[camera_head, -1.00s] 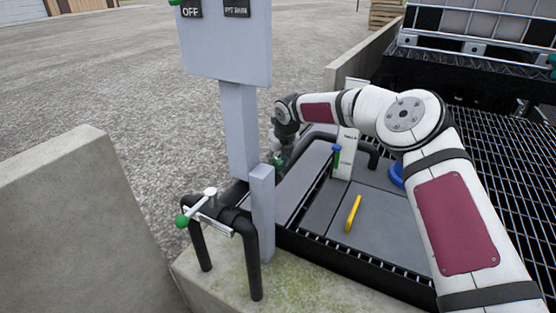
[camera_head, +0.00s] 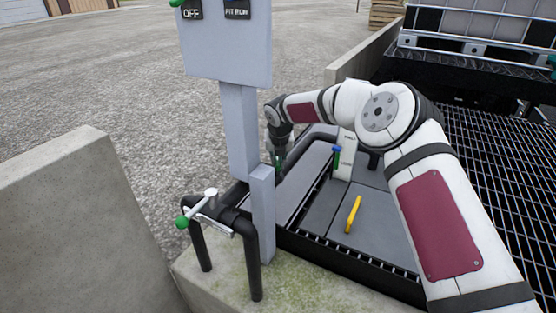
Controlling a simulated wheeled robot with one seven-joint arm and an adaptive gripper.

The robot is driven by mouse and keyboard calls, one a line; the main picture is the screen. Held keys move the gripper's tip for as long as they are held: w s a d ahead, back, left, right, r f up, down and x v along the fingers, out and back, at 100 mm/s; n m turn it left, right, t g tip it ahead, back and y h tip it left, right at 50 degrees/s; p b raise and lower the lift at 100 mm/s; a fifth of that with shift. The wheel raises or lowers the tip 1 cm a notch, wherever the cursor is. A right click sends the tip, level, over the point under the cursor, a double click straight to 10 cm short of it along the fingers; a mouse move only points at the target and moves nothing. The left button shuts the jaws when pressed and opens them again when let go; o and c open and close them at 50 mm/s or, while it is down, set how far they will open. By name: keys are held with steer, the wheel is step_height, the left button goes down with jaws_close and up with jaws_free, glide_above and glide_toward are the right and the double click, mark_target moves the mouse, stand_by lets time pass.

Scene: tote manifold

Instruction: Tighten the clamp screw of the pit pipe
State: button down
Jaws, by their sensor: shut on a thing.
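A clamp with a screw and crossbar (camera_head: 207,200) sits on the bent black pipe (camera_head: 250,262) in front of the grey post. The crossbar ends in a green knob at its left. My gripper (camera_head: 279,164) points down just behind and to the right of the post, over the far black pipe. It is shut on a small green piece (camera_head: 277,162), which is mostly hidden. I cannot tell whether that piece is the handle of another clamp. My gripper is apart from the near clamp.
The grey post (camera_head: 263,205) carries a panel (camera_head: 228,50) with labels reading OFF and PIT RUN. A white sign plate (camera_head: 349,150) is close to my arm. Concrete walls (camera_head: 75,215) flank the pit.

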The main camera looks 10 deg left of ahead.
mark_target(277, 162)
steer(key=shift+m+h, duration=0.6)
steer(key=shift+m, duration=0.7)
steer(key=c, duration=1.6)
jaws_free()
steer(key=shift+f, duration=0.1)
step_height(277, 162, up, 10)
